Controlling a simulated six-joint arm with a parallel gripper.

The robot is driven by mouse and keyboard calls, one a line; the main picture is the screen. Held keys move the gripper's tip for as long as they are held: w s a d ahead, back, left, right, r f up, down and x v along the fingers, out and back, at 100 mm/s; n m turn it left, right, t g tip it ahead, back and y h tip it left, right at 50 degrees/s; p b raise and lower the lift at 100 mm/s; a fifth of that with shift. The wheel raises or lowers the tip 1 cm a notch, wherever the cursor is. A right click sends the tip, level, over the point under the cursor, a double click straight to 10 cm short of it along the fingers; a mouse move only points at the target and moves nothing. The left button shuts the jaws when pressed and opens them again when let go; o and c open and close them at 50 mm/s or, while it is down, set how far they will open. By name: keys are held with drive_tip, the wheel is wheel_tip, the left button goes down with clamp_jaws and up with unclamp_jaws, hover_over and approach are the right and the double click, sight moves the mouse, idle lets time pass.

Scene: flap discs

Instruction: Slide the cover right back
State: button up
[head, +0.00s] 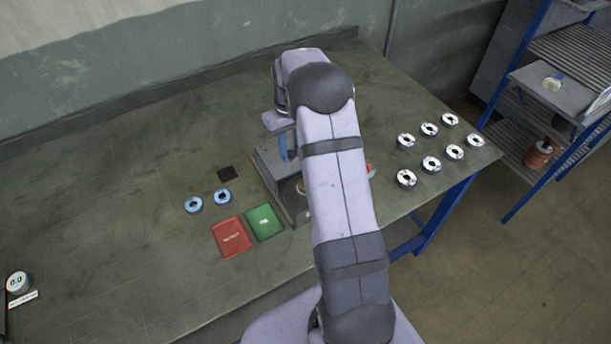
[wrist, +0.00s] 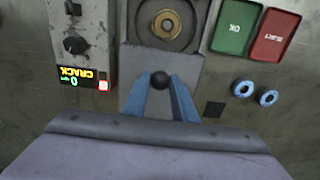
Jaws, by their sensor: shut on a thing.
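My gripper (wrist: 160,82) is shut on the black ball knob (wrist: 160,78) of the grey cover (wrist: 187,66), with a blue finger on each side. In the wrist view the cover lies just below a recess holding a round brass-coloured seat (wrist: 167,24), which shows uncovered, cut off at the top edge. In the head view my blue fingers (head: 287,147) reach down at the grey machine (head: 270,165). My arm hides most of the machine, the knob and the cover there.
A control panel with knobs and a lit "CRACK" display (wrist: 80,77) is beside the cover. Green (head: 264,222) and red (head: 231,238) trays, two blue-ringed discs (head: 194,205) and a black square (head: 226,173) lie left. Several white discs (head: 431,164) stand right. The left table is mostly clear.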

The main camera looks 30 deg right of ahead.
drive_tip(key=shift+w+r+p, duration=0.1)
drive_tip(key=shift+w+p, duration=0.5)
drive_tip(key=shift+w, duration=1.05)
drive_tip(key=o, duration=0.8)
drive_tip(key=shift+s, duration=0.15)
wheel_tip(320, 180, up, 8)
drive_tip(key=p, duration=0.6)
